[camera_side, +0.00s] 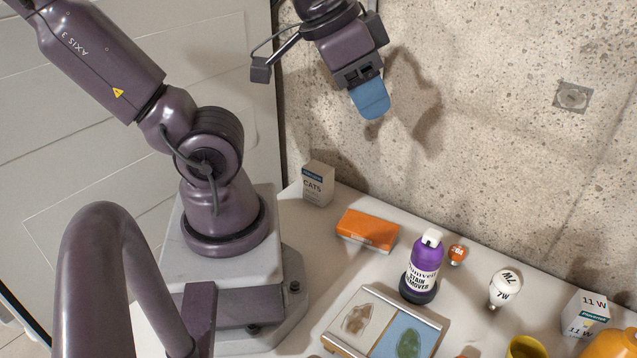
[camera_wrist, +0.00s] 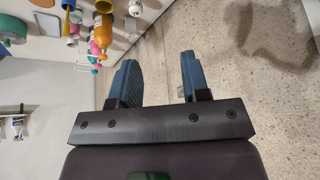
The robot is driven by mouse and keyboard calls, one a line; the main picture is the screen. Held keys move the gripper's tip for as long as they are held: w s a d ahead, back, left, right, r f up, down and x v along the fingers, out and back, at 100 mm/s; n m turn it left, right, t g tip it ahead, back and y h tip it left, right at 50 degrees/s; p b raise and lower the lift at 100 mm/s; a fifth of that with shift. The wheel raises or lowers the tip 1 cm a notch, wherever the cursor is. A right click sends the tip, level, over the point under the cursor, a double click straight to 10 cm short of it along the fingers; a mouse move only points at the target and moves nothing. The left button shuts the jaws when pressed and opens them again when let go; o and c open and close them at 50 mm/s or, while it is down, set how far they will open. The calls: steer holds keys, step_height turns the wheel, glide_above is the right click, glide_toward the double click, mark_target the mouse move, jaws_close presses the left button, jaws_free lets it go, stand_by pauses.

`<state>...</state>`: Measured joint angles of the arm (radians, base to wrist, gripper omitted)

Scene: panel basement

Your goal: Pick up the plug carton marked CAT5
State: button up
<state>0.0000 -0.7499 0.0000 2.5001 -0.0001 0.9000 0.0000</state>
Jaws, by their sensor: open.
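The plug carton (camera_side: 318,184) marked CAT5 is a small white box with a dark blue band near its top. It stands upright on the white table, near the wall and just right of my arm's base in the side view. My gripper (camera_side: 371,99) is high above the table, up and to the right of the carton, and well apart from it. In the wrist view my gripper (camera_wrist: 157,75) shows two blue fingers spread apart with nothing between them. I cannot make out the carton in the wrist view.
An orange box (camera_side: 368,231) lies right of the carton. A concrete wall (camera_side: 500,120) rises behind.

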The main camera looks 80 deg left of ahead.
steer(key=o, duration=0.7)
steer(key=shift+c, duration=0.2)
